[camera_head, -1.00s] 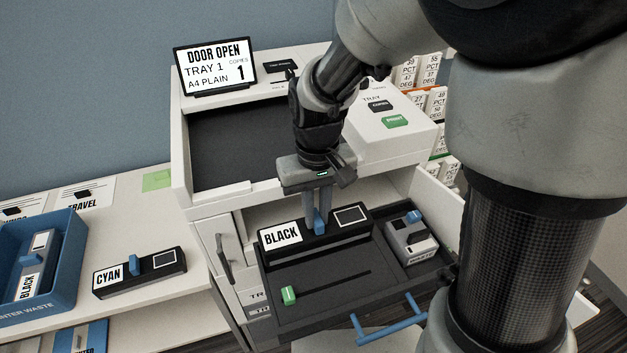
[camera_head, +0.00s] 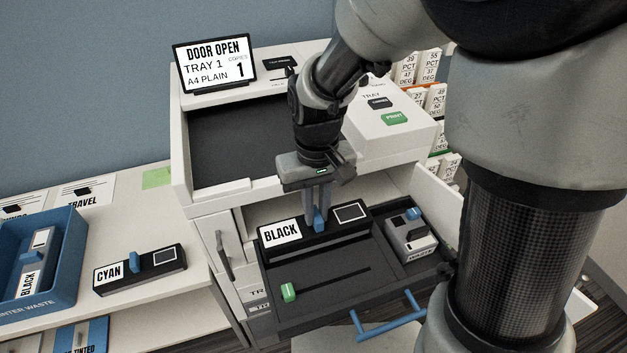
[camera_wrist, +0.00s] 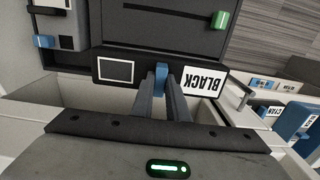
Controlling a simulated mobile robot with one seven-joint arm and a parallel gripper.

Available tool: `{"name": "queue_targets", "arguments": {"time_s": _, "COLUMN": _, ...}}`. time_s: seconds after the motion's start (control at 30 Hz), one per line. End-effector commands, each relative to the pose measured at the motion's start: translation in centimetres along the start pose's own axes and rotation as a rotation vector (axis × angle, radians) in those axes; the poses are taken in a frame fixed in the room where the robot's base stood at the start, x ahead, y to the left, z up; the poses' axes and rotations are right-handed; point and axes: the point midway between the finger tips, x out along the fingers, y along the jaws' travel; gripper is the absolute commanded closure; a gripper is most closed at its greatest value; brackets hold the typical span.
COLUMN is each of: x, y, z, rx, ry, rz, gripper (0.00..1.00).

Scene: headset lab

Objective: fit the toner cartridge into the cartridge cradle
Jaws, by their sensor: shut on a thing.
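The toner cartridge (camera_head: 344,231) is a long black block labelled BLACK, with a blue tab on top. It lies along the back of the dark pulled-out cradle drawer (camera_head: 345,309). My gripper (camera_head: 318,221) comes down from above and is shut on the blue tab. The wrist view also shows the cartridge (camera_wrist: 141,70) with its tab between my fingertips (camera_wrist: 164,84). The underside of the cartridge is hidden, so I cannot tell whether it is fully seated. A green slider (camera_head: 288,292) sits at the left end of a slot in the drawer.
A grey waste unit (camera_head: 409,238) with a blue knob fills the drawer's right side. A blue handle (camera_head: 393,321) projects at the front. A CYAN cartridge (camera_head: 140,270) lies on the left counter beside a blue waste bin (camera_head: 70,262) holding another BLACK cartridge. The printer body stands behind.

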Motion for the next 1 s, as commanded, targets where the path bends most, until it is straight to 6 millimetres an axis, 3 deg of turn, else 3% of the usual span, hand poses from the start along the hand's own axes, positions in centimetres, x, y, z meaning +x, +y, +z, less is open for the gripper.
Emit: {"name": "queue_targets", "arguments": {"time_s": 1.0, "x": 1.7, "y": 0.0, "z": -0.1, "rx": 0.001, "ry": 0.002, "rz": 0.000, "gripper": 1.00}}
